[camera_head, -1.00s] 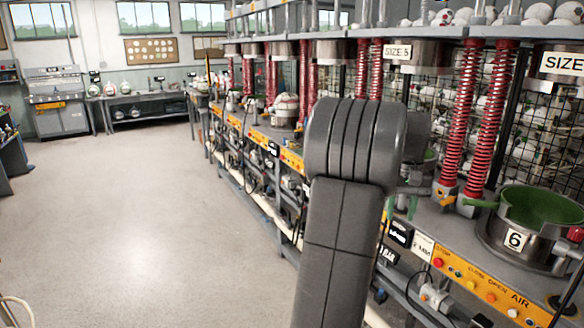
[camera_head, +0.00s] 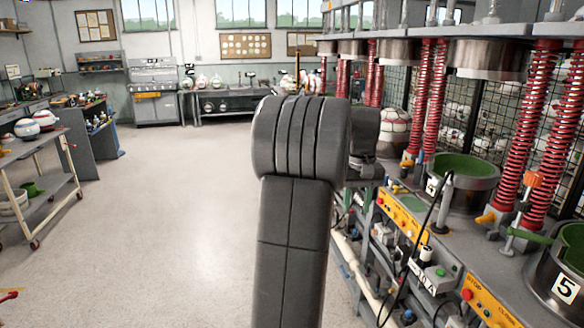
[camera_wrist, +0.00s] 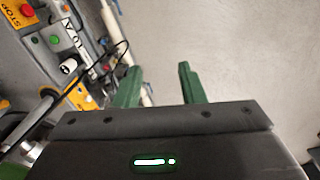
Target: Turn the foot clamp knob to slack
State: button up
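I cannot make out for certain which part is the foot clamp knob. At the press line on the right of the head view, a small orange knob (camera_head: 533,180) stands on a post near the mould marked 5 (camera_head: 566,288). A yellow knob (camera_head: 487,217) sits at the foot of the red springs. In the wrist view my gripper (camera_wrist: 159,70) has two green fingers spread apart with nothing between them. The floor shows beyond them, and the press bench is on the left.
A mould with a green inside (camera_head: 466,165) sits farther along the bench. A black cable (camera_head: 432,215) hangs over the bench front, near yellow button panels (camera_head: 490,306). A wheeled cart (camera_head: 42,170) stands at the left. The floor (camera_head: 165,230) between is clear.

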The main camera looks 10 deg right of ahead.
aim_at(404, 170)
jog(key=i+l+z, duration=0.1)
jog(key=i, duration=0.65)
jog(key=i+l+z, duration=0.15)
jog(key=i, duration=0.6)
jog(key=i+l+z, duration=0.1)
jog(key=i+l, duration=0.15)
jog(key=l, duration=0.15)
jog(key=i+l+z, duration=0.15)
jog(key=l, duration=0.25)
jog(key=i, duration=0.1)
